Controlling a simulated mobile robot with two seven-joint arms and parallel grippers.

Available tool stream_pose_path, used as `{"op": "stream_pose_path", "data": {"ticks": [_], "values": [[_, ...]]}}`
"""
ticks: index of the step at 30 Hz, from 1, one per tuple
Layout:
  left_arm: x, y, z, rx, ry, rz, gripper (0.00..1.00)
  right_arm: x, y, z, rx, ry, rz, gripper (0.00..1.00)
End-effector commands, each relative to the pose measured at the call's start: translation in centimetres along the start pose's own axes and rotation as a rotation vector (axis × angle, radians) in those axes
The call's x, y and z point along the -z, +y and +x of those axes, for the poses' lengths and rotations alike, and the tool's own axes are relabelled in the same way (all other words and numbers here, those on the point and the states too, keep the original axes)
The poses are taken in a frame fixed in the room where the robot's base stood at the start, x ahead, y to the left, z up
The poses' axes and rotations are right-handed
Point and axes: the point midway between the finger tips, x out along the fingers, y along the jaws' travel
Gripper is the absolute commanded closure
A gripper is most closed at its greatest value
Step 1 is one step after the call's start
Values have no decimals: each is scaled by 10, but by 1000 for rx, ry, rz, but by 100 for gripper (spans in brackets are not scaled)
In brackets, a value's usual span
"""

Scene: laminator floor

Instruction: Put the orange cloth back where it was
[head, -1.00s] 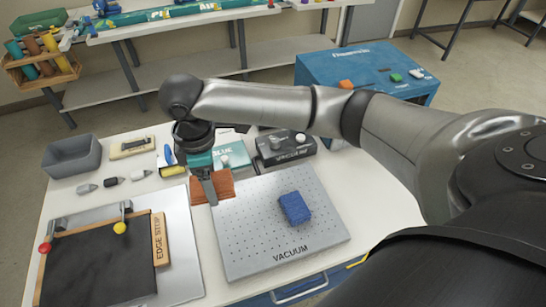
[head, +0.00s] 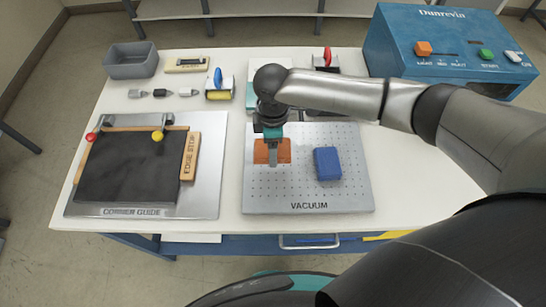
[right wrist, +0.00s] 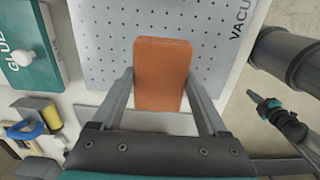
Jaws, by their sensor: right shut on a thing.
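The orange cloth (head: 261,154) is a flat folded rectangle. My right gripper (head: 273,164) is shut on it, over the back left part of the perforated vacuum plate (head: 308,196). In the right wrist view the cloth (right wrist: 162,58) sits between the two fingers, with the plate (right wrist: 105,35) behind it. I cannot tell whether it touches the plate. What seems to be my left gripper (right wrist: 258,97) shows small and dark at the right of the right wrist view, away from the table. Its fingers are too small to read.
A blue block (head: 327,164) lies on the plate right of the cloth. The corner guide (head: 145,212) with a black sheet (head: 128,170) and edge stop (head: 189,157) is at left. A grey bin (head: 132,61), a roller (head: 219,88) and a blue machine (head: 450,60) stand farther back.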

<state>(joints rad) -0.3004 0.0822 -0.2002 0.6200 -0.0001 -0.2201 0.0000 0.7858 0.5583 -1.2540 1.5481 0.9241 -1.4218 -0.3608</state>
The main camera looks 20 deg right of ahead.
Motion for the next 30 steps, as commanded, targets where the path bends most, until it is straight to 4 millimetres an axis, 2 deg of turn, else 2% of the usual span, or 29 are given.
{"op": "stream_pose_path", "data": {"ticks": [5,13,26,27,30], "values": [[0,0,2,0,0,0,100,0,0,16,1,0,1,76],[-1,0,9,-1,0,0,100,0,0,52,1,0,1,76],[0,2,11,-3,1,-1,100,0,0,59,0,1,1,76],[0,2,10,-3,1,-1,100,0,0,58,0,1,0,20],[0,2,10,-3,1,-1,100,0,0,58,0,1,0,9]]}}
